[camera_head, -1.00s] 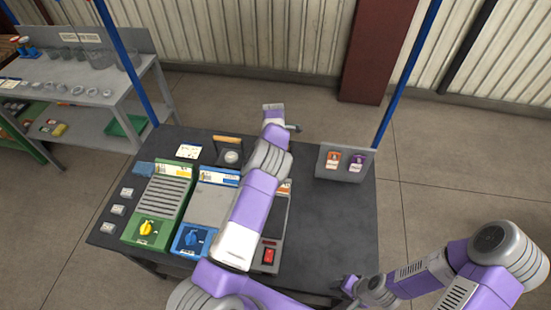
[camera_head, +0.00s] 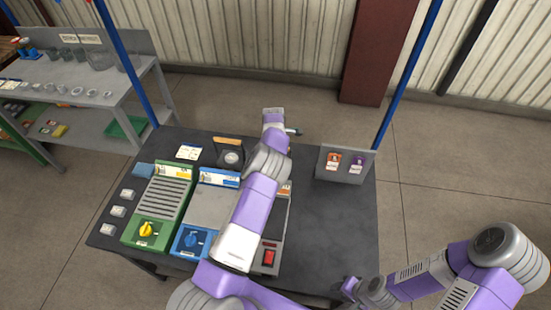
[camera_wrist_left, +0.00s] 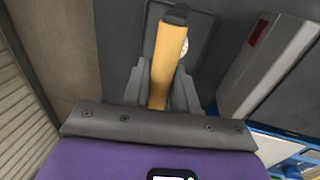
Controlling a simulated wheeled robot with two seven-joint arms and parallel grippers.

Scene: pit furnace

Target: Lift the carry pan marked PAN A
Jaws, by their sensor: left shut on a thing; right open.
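In the left wrist view my left gripper (camera_wrist_left: 157,85) is shut on a yellow-brown handle (camera_wrist_left: 168,60) with a dark end cap. The handle belongs to a dark pan (camera_wrist_left: 205,28), seen in part behind it, with a pale round spot. I cannot read a PAN A mark. Another dark pan (camera_head: 230,157) with a wooden handle (camera_head: 229,141) and a round pale disc sits left of my left wrist. My right gripper (camera_head: 347,289) is open and empty at the table's near right edge.
A green unit (camera_head: 160,200), a blue unit (camera_head: 207,208) and a grey unit with a red switch (camera_head: 269,257) stand on the dark table (camera_head: 335,222). A sign holder (camera_head: 345,163) stands at the back right. The table's right part is clear.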

